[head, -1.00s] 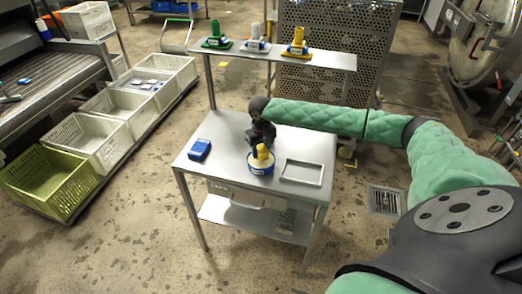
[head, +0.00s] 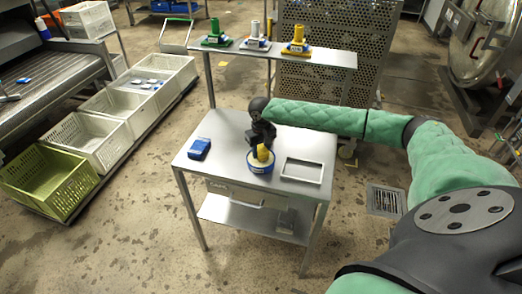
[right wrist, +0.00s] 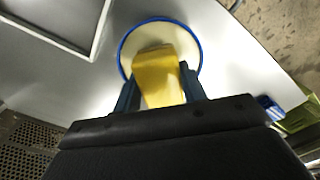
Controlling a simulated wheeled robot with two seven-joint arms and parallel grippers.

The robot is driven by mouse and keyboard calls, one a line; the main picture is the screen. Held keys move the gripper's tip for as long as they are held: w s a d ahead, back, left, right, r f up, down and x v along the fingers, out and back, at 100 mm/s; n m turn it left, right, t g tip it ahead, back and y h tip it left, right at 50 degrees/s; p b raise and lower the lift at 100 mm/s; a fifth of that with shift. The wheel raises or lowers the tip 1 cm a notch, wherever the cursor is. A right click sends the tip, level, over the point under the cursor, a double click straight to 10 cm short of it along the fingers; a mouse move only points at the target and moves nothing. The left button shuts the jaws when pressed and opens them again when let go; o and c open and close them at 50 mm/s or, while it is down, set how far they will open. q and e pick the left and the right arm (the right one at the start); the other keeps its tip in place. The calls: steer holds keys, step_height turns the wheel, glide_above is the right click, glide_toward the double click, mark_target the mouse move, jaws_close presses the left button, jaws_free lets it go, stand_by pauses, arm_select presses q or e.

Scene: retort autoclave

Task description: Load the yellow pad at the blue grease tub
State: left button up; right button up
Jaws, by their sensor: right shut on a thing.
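The blue grease tub (head: 260,165) stands on the steel table, a round tub with a blue rim and pale contents. It also shows in the right wrist view (right wrist: 190,28). My right gripper (head: 262,146) is shut on the yellow pad (right wrist: 158,75) and holds it over the tub's opening. In the head view the yellow pad (head: 263,153) is upright, with its lower end within the tub's outline. I cannot tell whether it touches the grease. My left gripper is not in view.
On the table (head: 222,130) a blue box (head: 199,149) lies left of the tub, and an empty shallow tray (head: 302,171) lies right. Crates (head: 100,138) line the left.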

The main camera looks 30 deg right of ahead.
mark_target(261, 148)
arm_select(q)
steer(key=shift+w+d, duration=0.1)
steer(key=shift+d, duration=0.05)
arm_select(e)
steer(key=shift+f, duration=0.45)
stand_by(0.7)
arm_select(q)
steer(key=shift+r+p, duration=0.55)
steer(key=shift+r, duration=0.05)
arm_select(e)
steer(key=shift+f, duration=0.1)
stand_by(2.2)
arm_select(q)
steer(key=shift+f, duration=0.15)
